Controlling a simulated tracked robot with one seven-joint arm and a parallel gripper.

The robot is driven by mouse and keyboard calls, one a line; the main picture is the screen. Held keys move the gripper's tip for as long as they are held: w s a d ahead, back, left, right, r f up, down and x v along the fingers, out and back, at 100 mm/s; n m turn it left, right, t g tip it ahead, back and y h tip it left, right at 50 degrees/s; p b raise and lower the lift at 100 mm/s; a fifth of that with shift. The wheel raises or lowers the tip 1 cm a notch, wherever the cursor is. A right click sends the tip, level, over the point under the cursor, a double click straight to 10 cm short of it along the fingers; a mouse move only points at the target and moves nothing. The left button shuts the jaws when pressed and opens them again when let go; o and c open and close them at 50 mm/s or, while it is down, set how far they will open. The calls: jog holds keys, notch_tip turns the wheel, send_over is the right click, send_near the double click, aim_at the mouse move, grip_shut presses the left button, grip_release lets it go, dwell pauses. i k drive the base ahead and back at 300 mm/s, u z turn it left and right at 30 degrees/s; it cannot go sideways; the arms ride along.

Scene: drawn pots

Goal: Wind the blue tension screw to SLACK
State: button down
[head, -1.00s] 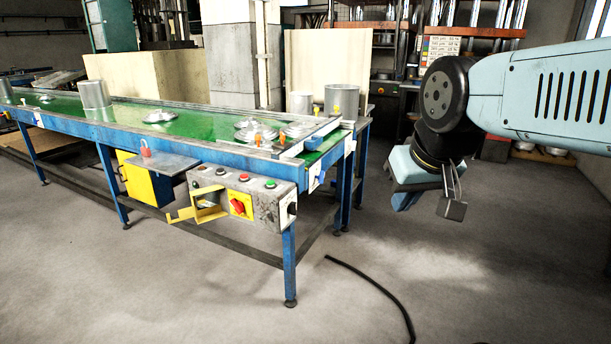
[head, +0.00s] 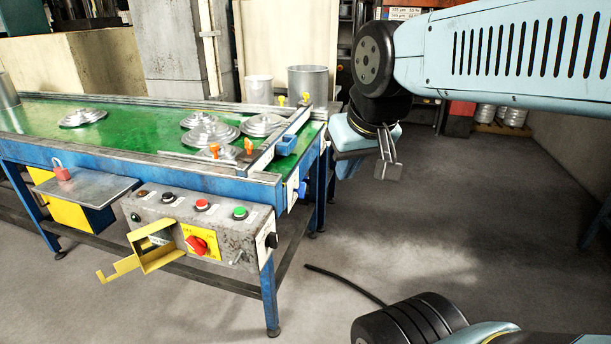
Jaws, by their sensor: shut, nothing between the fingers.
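At the near right corner of the blue conveyor frame a small blue knob (head: 302,189) sits against a white plate (head: 292,196). A blue block (head: 286,145) lies on top of the conveyor's right end. Which of these is the tension screw, and any SLACK marking, is too small to tell. My gripper (head: 388,168) hangs to the right of the conveyor end, apart from both blue parts. Its fingers are shut and empty, pointing downward.
The control box (head: 205,222) with buttons, a red rotary switch (head: 197,245) and an open yellow cover (head: 157,248) juts out below the belt. Pot lids (head: 210,133) and orange and yellow knobs are on the conveyor (head: 130,140).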

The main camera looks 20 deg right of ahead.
aim_at(300, 190)
jog(key=u, duration=0.05)
jog(key=i, duration=0.25)
jog(key=z, duration=0.25)
jog(key=k, duration=1.3)
jog(key=u, duration=0.55)
jog(key=i, duration=1.85)
jog(key=z, duration=0.4)
